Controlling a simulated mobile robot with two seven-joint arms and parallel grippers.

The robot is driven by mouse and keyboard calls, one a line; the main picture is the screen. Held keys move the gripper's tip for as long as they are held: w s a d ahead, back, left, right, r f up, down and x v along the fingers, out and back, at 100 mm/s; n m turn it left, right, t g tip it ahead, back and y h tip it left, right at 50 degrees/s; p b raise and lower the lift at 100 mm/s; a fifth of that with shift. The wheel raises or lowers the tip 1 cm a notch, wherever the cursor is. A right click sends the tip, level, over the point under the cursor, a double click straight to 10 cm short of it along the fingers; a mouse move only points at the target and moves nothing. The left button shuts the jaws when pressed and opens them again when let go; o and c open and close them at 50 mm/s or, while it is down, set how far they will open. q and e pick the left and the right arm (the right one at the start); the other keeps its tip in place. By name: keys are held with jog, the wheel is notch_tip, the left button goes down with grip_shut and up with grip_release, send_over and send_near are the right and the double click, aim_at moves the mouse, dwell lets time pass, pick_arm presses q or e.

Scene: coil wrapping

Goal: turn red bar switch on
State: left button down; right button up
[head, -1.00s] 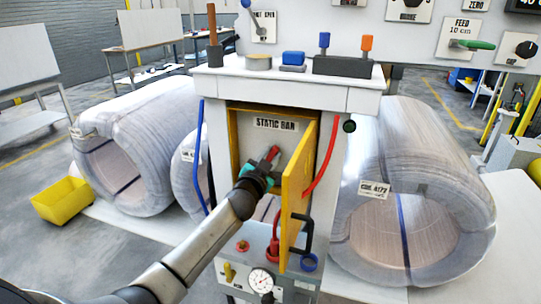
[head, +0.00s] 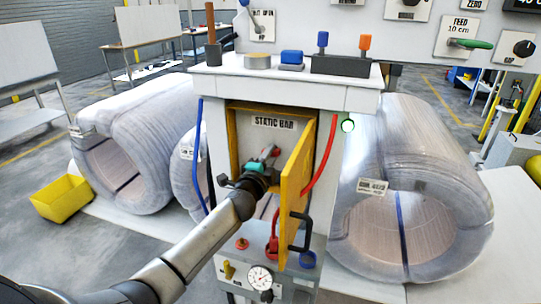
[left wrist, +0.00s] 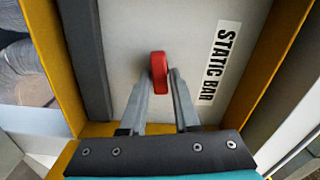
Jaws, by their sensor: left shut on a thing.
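The red bar switch (head: 276,151) sits inside the open yellow-framed box labelled STATIC BAR (head: 273,123). My left gripper (head: 270,160) reaches into this box and is shut on the switch's handle. In the left wrist view, the red handle (left wrist: 159,72) lies between the two grey fingertips (left wrist: 160,80), with the STATIC BAR label to its right. The gripper hides much of the switch's base in the head view. My right gripper is not in view.
The yellow door (head: 296,190) stands open just right of my left gripper, with a black handle (head: 301,232). A red hose (head: 325,165) hangs by it and a blue hose (head: 200,150) at left. Large wrapped coils stand on both sides; a yellow bin (head: 62,198) is far left.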

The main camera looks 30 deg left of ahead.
pick_arm(q)
jog(key=shift+f+m, duration=0.1)
jog(key=shift+m, duration=0.8)
jog(key=c, duration=0.8)
grip_release()
jog(key=shift+o, duration=0.2)
jog(key=v, duration=1.5)
jog(key=shift+s+p, duration=0.2)
jog(key=shift+p, duration=0.1)
jog(key=shift+a, duration=0.1)
